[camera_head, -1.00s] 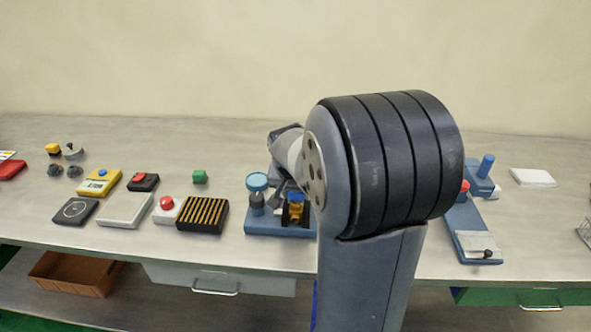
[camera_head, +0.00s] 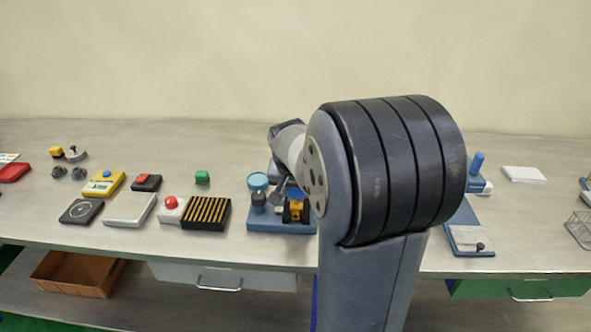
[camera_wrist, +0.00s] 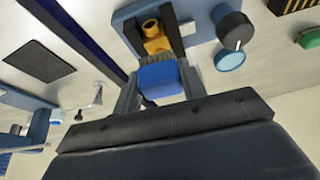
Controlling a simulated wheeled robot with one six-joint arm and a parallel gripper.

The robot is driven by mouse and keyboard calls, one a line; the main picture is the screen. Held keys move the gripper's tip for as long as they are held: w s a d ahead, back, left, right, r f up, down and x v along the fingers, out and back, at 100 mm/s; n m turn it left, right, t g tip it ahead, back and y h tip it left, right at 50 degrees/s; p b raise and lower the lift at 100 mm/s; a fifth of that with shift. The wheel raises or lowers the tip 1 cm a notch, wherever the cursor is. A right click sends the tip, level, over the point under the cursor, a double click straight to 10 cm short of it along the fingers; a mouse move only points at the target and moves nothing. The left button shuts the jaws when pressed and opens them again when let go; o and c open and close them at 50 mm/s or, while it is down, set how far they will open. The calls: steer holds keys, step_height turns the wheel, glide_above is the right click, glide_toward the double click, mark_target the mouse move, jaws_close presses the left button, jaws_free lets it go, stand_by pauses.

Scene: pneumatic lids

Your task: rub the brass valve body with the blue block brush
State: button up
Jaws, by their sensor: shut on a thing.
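The blue block brush (camera_wrist: 160,80) is between the two fingers of my gripper (camera_wrist: 158,92), which is shut on it. Its grey bristles face the brass valve body (camera_wrist: 152,36). In the wrist view the bristles sit right by the valve body; I cannot tell whether they touch. The yellow-gold valve body also shows in the head view (camera_head: 296,213), on a blue base plate (camera_head: 268,226) between dark posts. The blue brush (camera_head: 295,193) appears just above it there. My arm hides most of the gripper in the head view.
A round light-blue knob (camera_head: 258,181) and a dark knob stand on the base plate left of the valve. A black slotted tray (camera_head: 206,214) and a red button box (camera_head: 171,207) lie further left. A blue fixture (camera_head: 466,241) stands right of my arm.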

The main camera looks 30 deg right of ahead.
steer(key=shift+r+p, duration=1.85)
steer(key=shift+r, duration=0.95)
steer(key=shift+a+f, duration=0.1)
